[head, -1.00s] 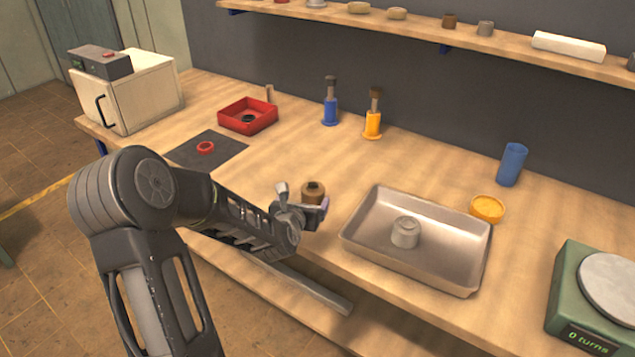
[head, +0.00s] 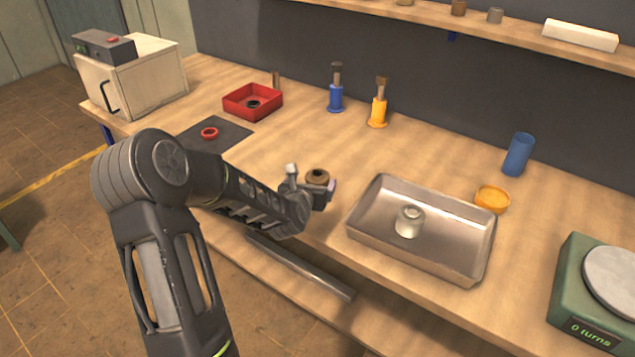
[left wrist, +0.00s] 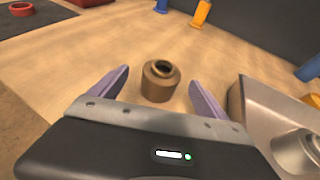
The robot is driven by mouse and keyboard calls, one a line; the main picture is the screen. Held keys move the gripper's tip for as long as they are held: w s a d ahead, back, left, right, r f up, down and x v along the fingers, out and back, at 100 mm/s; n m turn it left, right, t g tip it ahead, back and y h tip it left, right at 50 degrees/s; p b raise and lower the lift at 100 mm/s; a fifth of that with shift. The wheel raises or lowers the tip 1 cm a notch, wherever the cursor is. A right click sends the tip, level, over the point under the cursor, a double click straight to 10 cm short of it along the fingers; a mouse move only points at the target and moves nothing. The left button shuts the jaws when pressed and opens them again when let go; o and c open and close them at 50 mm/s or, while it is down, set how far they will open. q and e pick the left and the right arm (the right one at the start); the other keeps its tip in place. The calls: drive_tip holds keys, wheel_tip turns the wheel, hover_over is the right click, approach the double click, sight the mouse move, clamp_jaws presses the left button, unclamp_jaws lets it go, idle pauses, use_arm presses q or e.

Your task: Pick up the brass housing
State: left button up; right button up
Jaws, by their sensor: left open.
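The brass housing (head: 317,177) is a small brown-gold cylinder with a narrower collar and a dark hole on top. It stands upright on the wooden bench, left of the metal tray. In the left wrist view the housing (left wrist: 160,80) sits between and just beyond the two purple fingertips, with gaps on both sides. My left gripper (head: 311,188) is open and empty, low in front of the housing, and partly hides its lower part in the head view. The fingers also show in the left wrist view (left wrist: 158,85). My right gripper is not in view.
A metal tray (head: 455,263) holding a grey cylindrical part (head: 409,221) stands close to the right of the gripper. A dark mat with a red ring (head: 209,133) lies left. Blue (head: 336,98) and yellow (head: 378,110) tools stand behind. A green scale (head: 570,290) is far right.

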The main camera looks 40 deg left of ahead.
sight(316, 179)
use_arm(q)
drive_tip(key=shift+w+a+f, duration=0.1)
drive_tip(key=shift+w+f, duration=0.05)
drive_tip(key=shift+w, duration=0.35)
drive_tip(key=p+x, duration=0.1)
drive_tip(key=x, duration=0.3)
drive_tip(key=shift+w, duration=0.15)
drive_tip(key=shift+c, duration=0.5)
clamp_jaws()
idle(0.4)
